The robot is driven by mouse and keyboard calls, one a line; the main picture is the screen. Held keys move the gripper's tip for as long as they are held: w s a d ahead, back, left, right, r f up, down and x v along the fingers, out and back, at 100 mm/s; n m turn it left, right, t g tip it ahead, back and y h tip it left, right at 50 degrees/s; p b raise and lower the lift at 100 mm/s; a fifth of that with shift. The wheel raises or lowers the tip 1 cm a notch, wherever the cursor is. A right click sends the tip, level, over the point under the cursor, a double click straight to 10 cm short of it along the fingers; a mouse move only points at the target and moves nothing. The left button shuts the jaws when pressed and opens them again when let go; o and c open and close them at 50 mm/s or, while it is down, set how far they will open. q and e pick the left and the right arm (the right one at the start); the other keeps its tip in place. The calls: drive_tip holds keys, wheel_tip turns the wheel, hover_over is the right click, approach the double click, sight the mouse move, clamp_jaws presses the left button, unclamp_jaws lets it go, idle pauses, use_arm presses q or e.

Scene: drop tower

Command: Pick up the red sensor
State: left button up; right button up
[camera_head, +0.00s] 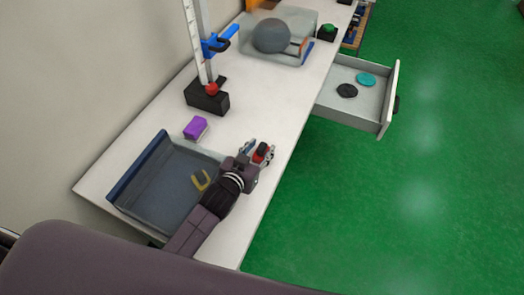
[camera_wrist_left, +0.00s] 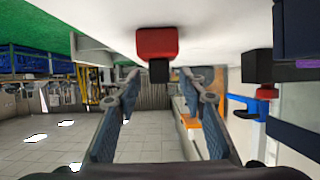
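The red sensor (camera_head: 262,148) is a small red block with a black part, near the table's front edge. In the left wrist view the red sensor (camera_wrist_left: 157,42) is upside down against the white tabletop, its black part pointing between the fingertips. My left gripper (camera_head: 259,153) is at the sensor, with its fingers on either side of it in the head view. In the left wrist view the left gripper (camera_wrist_left: 158,78) is open, with gaps between both fingertips and the black part. My right gripper is in neither view.
A grey tray (camera_head: 150,165) holds a small yellow-and-dark object. A purple block (camera_head: 195,128) and a drop tower with black base (camera_head: 207,100), red ball (camera_head: 212,89) and blue clamp (camera_head: 222,41) stand farther back. An open drawer (camera_head: 358,105) juts out at right.

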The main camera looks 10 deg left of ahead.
use_arm(q)
drive_tip(key=shift+x, duration=0.85)
drive_tip(key=shift+s, duration=0.1)
clamp_jaws()
drive_tip(key=shift+r, duration=0.15)
